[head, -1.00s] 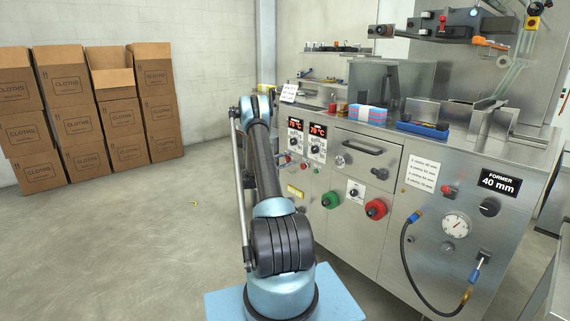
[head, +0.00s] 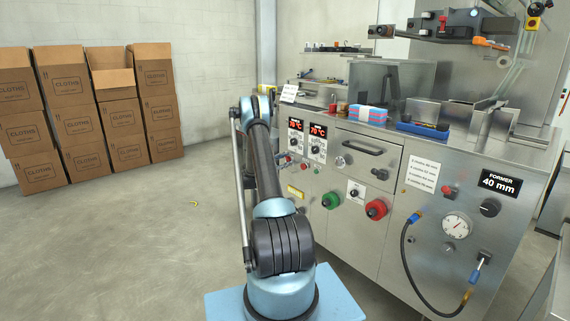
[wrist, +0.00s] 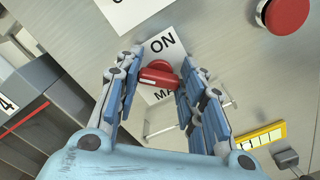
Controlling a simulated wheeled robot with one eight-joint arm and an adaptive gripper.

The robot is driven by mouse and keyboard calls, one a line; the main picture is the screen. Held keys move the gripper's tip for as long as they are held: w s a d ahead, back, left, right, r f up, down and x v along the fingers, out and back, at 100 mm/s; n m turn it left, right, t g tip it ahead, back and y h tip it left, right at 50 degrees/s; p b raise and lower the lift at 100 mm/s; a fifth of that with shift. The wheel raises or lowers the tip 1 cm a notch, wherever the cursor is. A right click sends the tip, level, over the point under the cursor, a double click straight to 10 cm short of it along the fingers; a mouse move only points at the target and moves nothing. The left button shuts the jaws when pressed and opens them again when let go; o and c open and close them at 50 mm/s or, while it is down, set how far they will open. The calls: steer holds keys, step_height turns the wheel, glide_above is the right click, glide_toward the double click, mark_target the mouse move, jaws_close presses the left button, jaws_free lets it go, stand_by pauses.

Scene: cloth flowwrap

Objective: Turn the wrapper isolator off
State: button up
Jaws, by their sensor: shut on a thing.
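The wrapper isolator is a red rotary knob (wrist: 157,76) on a white plate (wrist: 162,45) on the steel panel, in the wrist view. The word ON shows on the plate above the knob, and letters starting "MA" show below it. The knob's handle lies roughly crosswise in that picture. My gripper (wrist: 161,70) is shut on the knob, with a blue-padded finger on each side. The fingers cover parts of the plate, so any OFF mark is hidden. In the head view my arm hides the gripper and the isolator.
A red mushroom button (wrist: 286,13) and a yellow label (wrist: 262,135) are near the knob. The steel machine (head: 400,240) carries green (head: 331,200) and red (head: 376,209) buttons and a hanging hose (head: 405,260). Cardboard boxes (head: 120,118) stand at left; the floor between is mostly clear.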

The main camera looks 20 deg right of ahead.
steer(key=o, duration=1.1)
steer(key=shift+a, duration=0.15)
steer(key=v, duration=1.1)
steer(key=shift+s+a, duration=0.1)
steer(key=shift+a, duration=0.3)
